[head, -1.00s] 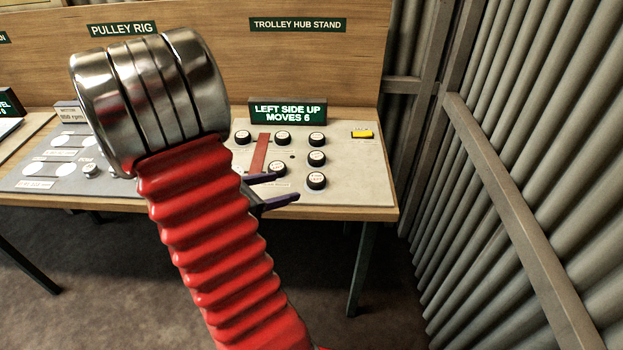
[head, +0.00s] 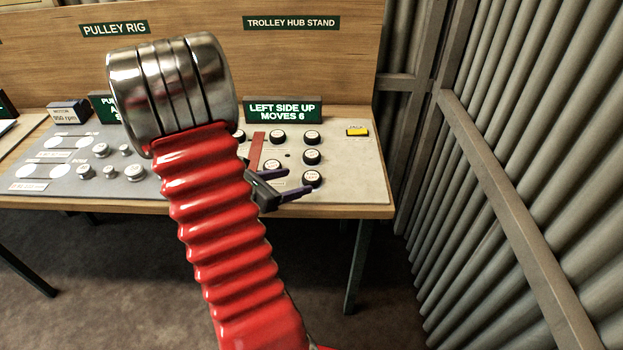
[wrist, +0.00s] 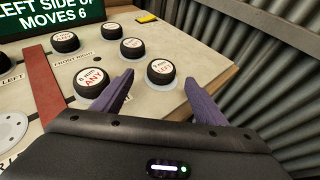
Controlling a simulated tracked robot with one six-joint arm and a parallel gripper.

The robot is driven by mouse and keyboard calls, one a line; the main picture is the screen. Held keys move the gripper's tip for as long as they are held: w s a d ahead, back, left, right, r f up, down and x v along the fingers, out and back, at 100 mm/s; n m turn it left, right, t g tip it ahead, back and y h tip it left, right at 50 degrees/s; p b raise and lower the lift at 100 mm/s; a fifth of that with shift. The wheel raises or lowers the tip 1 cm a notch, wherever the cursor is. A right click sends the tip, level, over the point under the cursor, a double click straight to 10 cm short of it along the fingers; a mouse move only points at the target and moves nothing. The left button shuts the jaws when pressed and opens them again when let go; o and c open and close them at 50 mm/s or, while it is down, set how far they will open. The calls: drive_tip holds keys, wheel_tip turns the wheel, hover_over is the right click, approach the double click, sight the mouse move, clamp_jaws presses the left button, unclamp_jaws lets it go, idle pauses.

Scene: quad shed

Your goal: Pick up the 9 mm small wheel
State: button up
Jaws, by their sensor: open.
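Several small black-rimmed wheels with pale labelled faces sit on the pale board of the trolley hub stand. My gripper (head: 297,181) is open and empty, with two purple fingers over the board's front right part. In the wrist view, the front right wheel (wrist: 160,72) lies ahead, between the lines of the two fingers, apart from both. This wheel (head: 312,179) also shows just beyond the fingertips in the head view. Another wheel (wrist: 89,82), its label seeming to read "8 mm ANY", lies left of the left finger. I cannot tell from the labels which wheel is 9 mm.
A green sign (head: 283,110) reads "LEFT SIDE UP MOVES 6". A red strip (wrist: 45,90) crosses the board, and a yellow block (head: 357,132) lies at its back right. The pulley rig is at left. A corrugated wall (head: 520,150) stands close on the right.

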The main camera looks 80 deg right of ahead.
sight(308, 178)
drive_tip(key=shift+x, duration=1.4)
drive_tip(key=shift+x, duration=2.65)
drive_tip(key=shift+s+r, duration=0.1)
drive_tip(key=shift+r, duration=0.05)
drive_tip(key=shift+c, duration=0.5)
drive_tip(key=c, duration=1)
